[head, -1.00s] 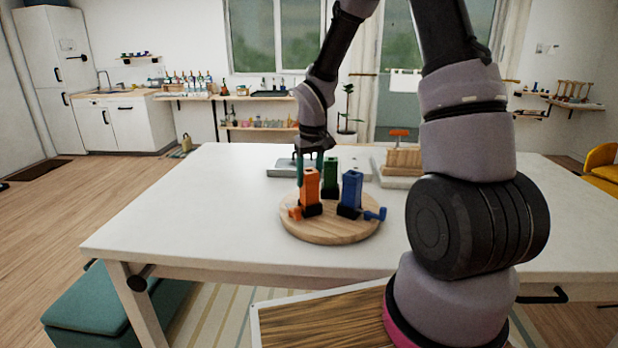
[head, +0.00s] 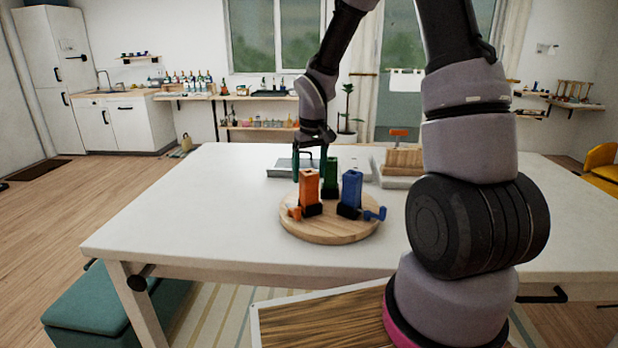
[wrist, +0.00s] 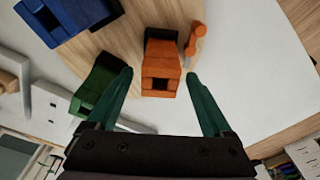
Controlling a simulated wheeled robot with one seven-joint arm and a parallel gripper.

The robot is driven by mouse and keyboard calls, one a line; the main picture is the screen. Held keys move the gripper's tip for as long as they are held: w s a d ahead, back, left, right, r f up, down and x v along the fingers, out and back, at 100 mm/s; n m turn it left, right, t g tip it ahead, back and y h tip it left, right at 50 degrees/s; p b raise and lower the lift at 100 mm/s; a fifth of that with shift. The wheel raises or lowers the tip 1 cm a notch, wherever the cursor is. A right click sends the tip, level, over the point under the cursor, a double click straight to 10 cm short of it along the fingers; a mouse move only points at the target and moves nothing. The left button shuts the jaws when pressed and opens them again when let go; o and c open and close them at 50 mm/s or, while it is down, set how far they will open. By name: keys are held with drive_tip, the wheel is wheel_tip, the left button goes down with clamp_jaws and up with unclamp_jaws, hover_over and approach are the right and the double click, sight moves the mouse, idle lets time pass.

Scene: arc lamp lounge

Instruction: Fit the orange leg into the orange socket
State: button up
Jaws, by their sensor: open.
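An orange upright block (head: 309,187), which I take as the orange socket, stands on a round wooden board (head: 330,232). In the wrist view this block (wrist: 164,50) shows a dark square opening at its end. A small orange piece with knobs (head: 294,213) sits beside its base; it also shows in the wrist view (wrist: 195,45). Another orange piece (head: 398,133) stands on a wooden block at the back; I cannot tell which piece is the leg. My gripper (head: 309,172) is open and empty, with its teal fingertips (wrist: 159,76) on either side of the orange block's open end in the wrist view.
A green block (head: 330,175) and a blue block (head: 351,190) stand close beside the orange one. A blue knobbed piece (head: 376,214) is at the board's right edge. A grey tray (head: 290,166) lies behind. The white table's left side (head: 190,210) is clear.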

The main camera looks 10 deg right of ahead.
wheel_tip(320, 180, up, 10)
drive_tip(key=s, duration=0.1)
drive_tip(key=s+d+r+m+t+y, duration=0.1)
drive_tip(key=s+d+r+m+t, duration=0.1)
drive_tip(key=s+r, duration=0.6)
drive_tip(key=s+d+r+m+t+y, duration=0.1)
drive_tip(key=s+d+r+m+t, duration=0.2)
drive_tip(key=s+r, duration=0.5)
drive_tip(key=s+m, duration=0.1)
drive_tip(key=s, duration=0.4)
drive_tip(key=shift+d+r+m+t, duration=0.15)
drive_tip(key=shift+d+m+t, duration=0.15)
drive_tip(key=shift+d, duration=0.05)
